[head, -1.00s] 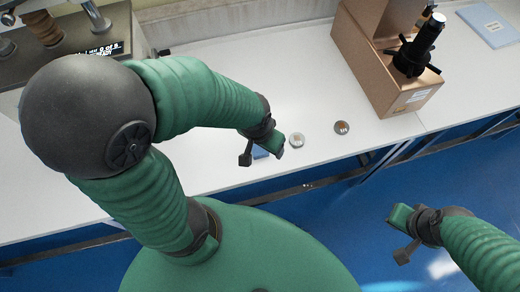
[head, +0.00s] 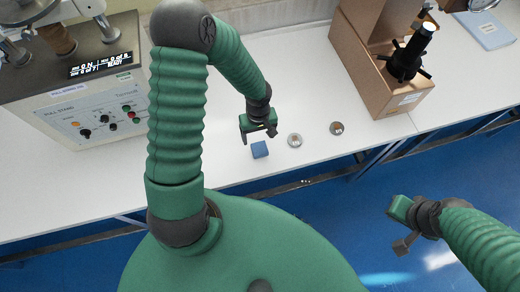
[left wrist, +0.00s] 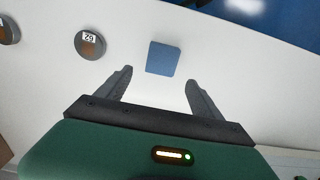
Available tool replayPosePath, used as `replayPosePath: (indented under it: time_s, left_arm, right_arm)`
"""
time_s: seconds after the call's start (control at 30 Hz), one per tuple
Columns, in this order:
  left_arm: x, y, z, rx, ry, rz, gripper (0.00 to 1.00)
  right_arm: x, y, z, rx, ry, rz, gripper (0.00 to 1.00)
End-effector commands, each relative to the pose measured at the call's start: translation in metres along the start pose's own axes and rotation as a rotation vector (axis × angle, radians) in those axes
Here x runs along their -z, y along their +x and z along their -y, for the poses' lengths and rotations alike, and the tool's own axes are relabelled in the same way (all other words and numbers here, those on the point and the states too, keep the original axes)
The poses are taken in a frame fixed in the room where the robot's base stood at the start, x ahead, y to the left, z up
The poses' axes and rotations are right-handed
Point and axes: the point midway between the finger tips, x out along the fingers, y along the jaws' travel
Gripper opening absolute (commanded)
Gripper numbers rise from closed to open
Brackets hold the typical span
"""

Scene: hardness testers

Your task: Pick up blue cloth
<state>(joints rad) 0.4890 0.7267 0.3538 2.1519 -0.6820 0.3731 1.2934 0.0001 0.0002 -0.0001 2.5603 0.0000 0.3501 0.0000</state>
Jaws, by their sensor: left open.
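The blue cloth (head: 260,150) is a small folded square lying flat on the white table near its front edge. It also shows in the left wrist view (left wrist: 163,58), ahead of the fingertips and between their lines. My left gripper (head: 258,132) is open and empty, just behind the cloth in the head view and apart from it. Its two fingers (left wrist: 160,82) show spread in the left wrist view. My right gripper (head: 402,228) is over the blue floor, away from the table; its jaws look spread apart with nothing between them.
Two small round metal pieces (head: 295,140) (head: 337,128) lie right of the cloth. A cardboard box (head: 388,88) with a black tool (head: 408,55) stands further right. A tester machine (head: 95,110) stands at the left. The white table (head: 290,75) is clear behind the cloth.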

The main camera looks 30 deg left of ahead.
Motion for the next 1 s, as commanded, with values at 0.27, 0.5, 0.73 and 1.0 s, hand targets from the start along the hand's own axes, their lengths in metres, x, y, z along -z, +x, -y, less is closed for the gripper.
replayPosePath:
  time_s: [0.27, 0.5, 0.73, 1.0]
  left_arm:
    - [-0.005, 0.037, 0.000, 0.001, 0.003, 0.003, 0.76]
    - [-0.004, 0.066, -0.001, 0.000, 0.001, -0.001, 0.76]
    - [-0.004, 0.065, -0.001, -0.001, 0.001, -0.002, 0.69]
    - [-0.004, 0.065, -0.001, 0.000, 0.000, -0.002, 0.33]
  right_arm:
    - [0.000, 0.002, 0.000, 0.000, 0.000, -0.001, 0.00]
    - [-0.001, 0.005, 0.000, 0.000, 0.000, -0.001, 0.00]
    - [-0.001, 0.004, 0.000, 0.000, 0.000, -0.001, 0.00]
    - [-0.001, 0.004, 0.000, 0.000, 0.000, -0.001, 0.00]
